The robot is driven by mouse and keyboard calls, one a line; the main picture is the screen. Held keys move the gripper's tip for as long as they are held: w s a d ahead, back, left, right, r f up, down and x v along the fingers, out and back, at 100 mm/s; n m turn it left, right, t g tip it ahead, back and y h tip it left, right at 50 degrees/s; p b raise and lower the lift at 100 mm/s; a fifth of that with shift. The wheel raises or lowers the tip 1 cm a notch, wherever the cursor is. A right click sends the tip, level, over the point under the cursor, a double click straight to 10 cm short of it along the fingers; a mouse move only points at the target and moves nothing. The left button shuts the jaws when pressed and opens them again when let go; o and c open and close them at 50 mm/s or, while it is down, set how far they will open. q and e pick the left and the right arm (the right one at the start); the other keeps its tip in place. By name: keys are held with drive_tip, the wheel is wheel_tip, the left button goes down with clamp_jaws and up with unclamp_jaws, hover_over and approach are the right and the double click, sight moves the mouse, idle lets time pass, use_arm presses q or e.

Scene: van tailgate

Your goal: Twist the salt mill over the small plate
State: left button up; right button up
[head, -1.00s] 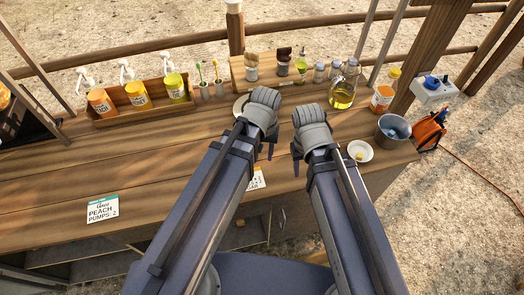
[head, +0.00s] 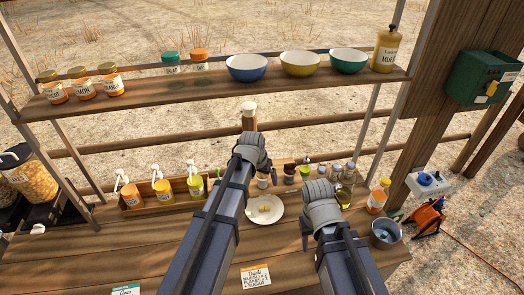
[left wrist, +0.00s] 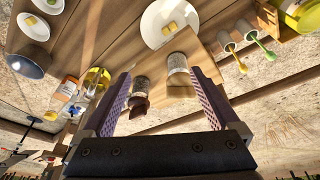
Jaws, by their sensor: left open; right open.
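The small plate (head: 265,220) is white and holds yellow pieces; it lies on the wooden counter between my arms. It also shows at the top of the left wrist view (left wrist: 152,32). Two mills stand on a wooden board behind it: a pale-topped one (head: 263,181), likely the salt mill, and a dark-topped one (head: 289,175). In the left wrist view the pale mill (left wrist: 178,76) and dark mill (left wrist: 140,92) appear between the fingers, apart from them. My left gripper (head: 258,168) is open above the counter near the mills. My right gripper (head: 308,228) is open, right of the plate.
Several bottles (head: 344,188) stand right of the mills. Pump bottles (head: 163,190) sit in a tray at left. A metal pot (head: 386,232) is at the right end. A shelf (head: 215,85) with bowls and jars hangs above. The front-left counter is mostly clear.

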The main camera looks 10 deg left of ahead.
use_arm(q)
drive_tip(key=w+a+r+t+p, duration=0.1)
drive_tip(key=w+a+r+p, duration=0.1)
drive_tip(key=w+r, duration=0.2)
drive_tip(key=shift+a+r+p, duration=0.25)
drive_tip(key=shift+r+p, duration=0.05)
drive_tip(key=shift+r, duration=0.2)
use_arm(e)
wheel_tip(320, 180, up, 4)
drive_tip(key=shift+r, duration=0.2)
use_arm(q)
drive_tip(key=shift+f, duration=0.1)
use_arm(e)
drive_tip(key=shift+f, duration=0.1)
use_arm(q)
drive_tip(key=b+x, duration=0.7)
drive_tip(key=shift+w+d+f, duration=0.1)
drive_tip(key=shift+w+f, duration=0.05)
drive_tip(key=shift+f, duration=0.1)
use_arm(e)
wheel_tip(320, 180, down, 7)
use_arm(q)
drive_tip(key=shift+c, duration=0.2)
drive_tip(key=shift+m, duration=0.3)
drive_tip(key=c, duration=1.3)
